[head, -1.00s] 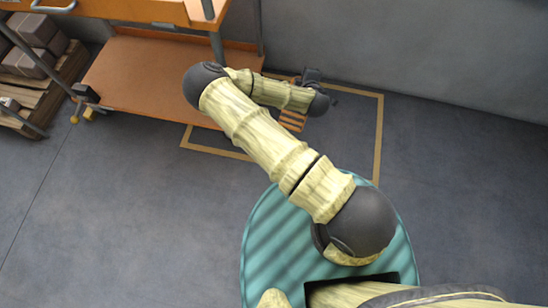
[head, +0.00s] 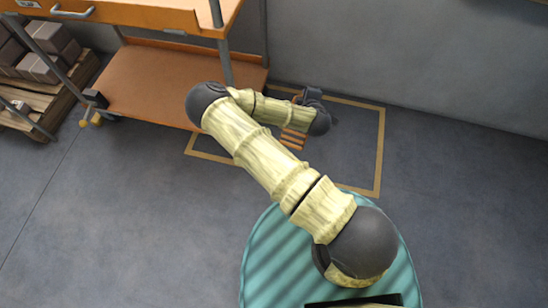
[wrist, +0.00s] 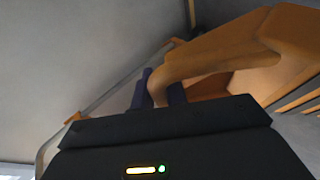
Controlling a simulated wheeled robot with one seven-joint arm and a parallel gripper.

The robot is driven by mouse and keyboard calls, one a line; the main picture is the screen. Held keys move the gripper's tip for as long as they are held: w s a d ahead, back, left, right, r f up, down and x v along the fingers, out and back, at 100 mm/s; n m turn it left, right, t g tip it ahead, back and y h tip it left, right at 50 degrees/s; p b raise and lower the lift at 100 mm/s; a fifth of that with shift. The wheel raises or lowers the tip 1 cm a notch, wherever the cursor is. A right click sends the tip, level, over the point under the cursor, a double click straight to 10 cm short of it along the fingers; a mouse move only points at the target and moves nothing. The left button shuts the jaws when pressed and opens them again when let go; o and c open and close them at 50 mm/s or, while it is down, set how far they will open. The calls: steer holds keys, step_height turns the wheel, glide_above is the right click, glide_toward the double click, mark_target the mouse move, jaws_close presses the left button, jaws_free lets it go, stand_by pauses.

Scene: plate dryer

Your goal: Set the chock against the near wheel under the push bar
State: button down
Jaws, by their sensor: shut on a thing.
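The orange chock (head: 293,138), with dark slots, is near the wall, partly hidden behind my forearm. In the wrist view its curved orange handle (wrist: 215,60) runs between the dark blue fingers of my gripper (wrist: 158,92), which is shut on it. In the head view my gripper is mostly hidden by the arm; dark parts show beside the wrist. The orange cart stands at the upper left with a grey bar handle (head: 72,13) on its upper part. A dark caster wheel (head: 96,98) with yellow pedals is at its left near corner, well left of the chock.
A yellow taped rectangle (head: 381,150) marks the floor around the chock. The cart's lower shelf (head: 150,85) lies left of my arm. A pallet with grey blocks (head: 40,68) stands at far left. A grey wall closes the back. Floor at the lower left is clear.

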steer(key=w+d+f+m+g+h+b, duration=0.2)
steer(key=f+m+h+b, duration=0.25)
steer(key=f, duration=0.25)
steer(key=w+d+f+m+g+h+b, duration=0.1)
steer(key=d+f+m+h+b, duration=0.25)
steer(key=f+b, duration=0.25)
steer(key=s+a+f+m+g+h+b, duration=0.1)
steer(key=s+a+f+m+g+b, duration=0.1)
steer(key=f, duration=0.4)
steer(key=s+a+f+m+g+h+b, duration=0.1)
steer(key=s+a+f+m+g+b, duration=0.2)
steer(key=f+m+g+b, duration=0.1)
steer(key=f+m+b, duration=0.1)
steer(key=f+m, duration=0.1)
steer(key=shift+a+m+g, duration=0.15)
steer(key=shift+m+g, duration=0.15)
steer(key=shift+s, duration=0.1)
step_height(320, 180, down, 6)
steer(key=b, duration=0.4)
steer(key=shift+f, duration=0.15)
